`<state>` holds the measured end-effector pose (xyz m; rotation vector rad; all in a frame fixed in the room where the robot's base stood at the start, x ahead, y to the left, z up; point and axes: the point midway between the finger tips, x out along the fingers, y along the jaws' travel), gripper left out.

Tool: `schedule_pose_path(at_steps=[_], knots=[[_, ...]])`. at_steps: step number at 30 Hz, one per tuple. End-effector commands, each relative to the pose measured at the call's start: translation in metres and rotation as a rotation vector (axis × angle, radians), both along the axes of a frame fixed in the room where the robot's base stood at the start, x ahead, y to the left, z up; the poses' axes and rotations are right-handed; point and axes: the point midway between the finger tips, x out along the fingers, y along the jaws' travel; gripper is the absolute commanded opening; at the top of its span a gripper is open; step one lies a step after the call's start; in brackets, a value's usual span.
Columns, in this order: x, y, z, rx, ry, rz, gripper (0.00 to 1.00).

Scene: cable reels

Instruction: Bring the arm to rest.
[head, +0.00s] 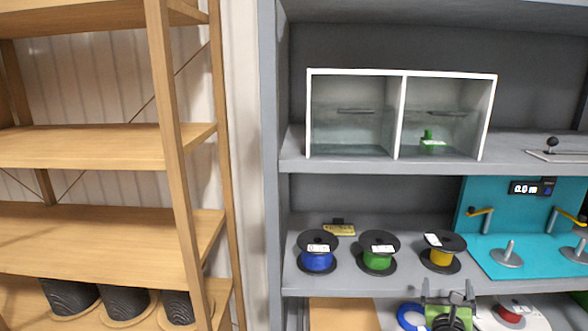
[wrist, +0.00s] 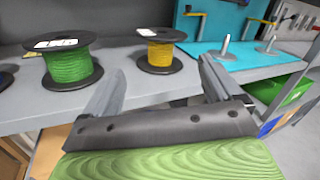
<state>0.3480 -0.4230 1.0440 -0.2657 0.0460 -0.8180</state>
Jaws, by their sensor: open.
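My gripper (head: 447,300) shows low in the head view, in front of the shelf edge below the yellow reel (head: 441,252). In the wrist view my gripper (wrist: 158,78) has its two fingers wide apart with nothing between them. The green reel (wrist: 72,64) stands beyond the left finger, and the yellow reel (wrist: 155,50) stands beyond the gap, apart from the fingers. In the head view the green reel (head: 377,252) and a blue reel (head: 318,252) stand in the same row on the grey shelf.
A white two-compartment box (head: 398,115) sits on the shelf above, with a small green item in its right half. A teal station (head: 492,258) with pegs and yellow cranks stands right. A wooden rack (head: 100,235) with dark reels stands left. Lower-shelf items show around my gripper.

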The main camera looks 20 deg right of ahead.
Motion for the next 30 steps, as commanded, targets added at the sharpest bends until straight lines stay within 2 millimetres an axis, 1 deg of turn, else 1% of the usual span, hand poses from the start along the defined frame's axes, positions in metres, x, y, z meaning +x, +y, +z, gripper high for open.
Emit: schedule_pose_path(at_steps=[1, 5, 8, 11, 12, 14, 15, 16, 18, 20, 21, 22, 23, 24, 25, 26, 27, 29, 30], knots=[[0.012, 0.011, 0.005, -0.037, 0.029, 0.045, 0.92], [0.046, 0.049, 0.015, -0.167, 0.127, 0.187, 0.92], [0.074, 0.089, 0.021, -0.297, 0.219, 0.324, 0.92], [0.104, 0.147, 0.025, -0.484, 0.341, 0.511, 0.92], [0.115, 0.178, 0.025, -0.583, 0.402, 0.604, 0.92], [0.127, 0.228, 0.022, -0.761, 0.508, 0.760, 0.92], [0.130, 0.264, 0.019, -0.896, 0.583, 0.870, 0.92], [0.130, 0.289, 0.015, -1.003, 0.642, 0.952, 0.92], [0.119, 0.338, 0.008, -1.245, 0.771, 1.121, 0.92], [0.103, 0.370, 0.003, -1.445, 0.876, 1.242, 0.92], [0.090, 0.386, 0.003, -1.573, 0.943, 1.311, 0.92], [0.079, 0.397, 0.004, -1.666, 0.992, 1.355, 0.92], [0.067, 0.405, 0.006, -1.756, 1.041, 1.395, 0.92], [0.050, 0.413, 0.010, -1.870, 1.103, 1.437, 0.92], [0.038, 0.418, 0.014, -1.950, 1.148, 1.463, 0.92], [0.024, 0.422, 0.020, -2.026, 1.191, 1.485, 0.92], [0.005, 0.426, 0.028, -2.121, 1.245, 1.505, 0.92], [-0.025, 0.430, 0.042, -2.246, 1.314, 1.526, 0.92], [-0.046, 0.431, 0.052, -2.317, 1.351, 1.536, 0.92]])
